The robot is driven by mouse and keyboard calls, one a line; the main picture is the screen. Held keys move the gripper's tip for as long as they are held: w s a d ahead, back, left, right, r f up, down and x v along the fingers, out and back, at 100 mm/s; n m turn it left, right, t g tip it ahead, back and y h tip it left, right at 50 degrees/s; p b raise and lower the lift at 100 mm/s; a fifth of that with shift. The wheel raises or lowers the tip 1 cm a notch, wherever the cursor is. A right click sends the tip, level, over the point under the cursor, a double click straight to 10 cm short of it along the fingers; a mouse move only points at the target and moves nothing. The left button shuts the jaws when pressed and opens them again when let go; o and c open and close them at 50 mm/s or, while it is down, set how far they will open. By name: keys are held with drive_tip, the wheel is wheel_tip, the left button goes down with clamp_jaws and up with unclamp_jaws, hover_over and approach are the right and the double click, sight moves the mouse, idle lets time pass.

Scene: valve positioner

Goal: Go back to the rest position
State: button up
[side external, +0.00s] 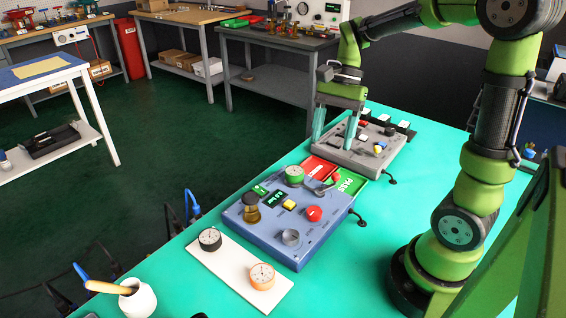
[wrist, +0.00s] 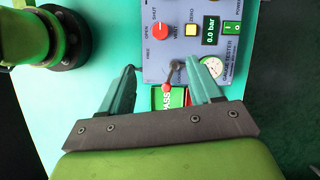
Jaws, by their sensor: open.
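My gripper (side external: 336,128) is open and empty. It hangs above the far part of the green table, near the grey panel and the red and green plates. In the wrist view my gripper (wrist: 167,88) has its two teal fingers spread apart, with the green PASS plate (wrist: 168,98) and a red-tipped lever (wrist: 169,78) showing between them. The blue gauge tester (side external: 290,225) sits in the middle of the table with a green gauge (side external: 293,174), a red knob (side external: 313,213) and a yellow button (side external: 289,205). In the wrist view its display (wrist: 210,28) reads 0.0 bar.
A white board (side external: 238,270) with a black gauge (side external: 210,239) and an orange gauge (side external: 262,276) lies in front of the tester. A white pot (side external: 138,298) stands at the near left. The grey panel (side external: 372,150) with small parts is at the far end. Table space right of the tester is clear.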

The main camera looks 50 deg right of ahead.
drive_tip(key=s+a+r+n+t+h, duration=0.2)
drive_tip(key=s+a+r+n+t, duration=0.2)
drive_tip(key=a+n+t, duration=0.4)
drive_tip(key=s+a+n, duration=0.1)
drive_tip(key=n, duration=0.3)
drive_tip(key=shift+s+a+h, duration=0.15)
drive_tip(key=shift+s+h, duration=0.05)
drive_tip(key=shift+h, duration=0.1)
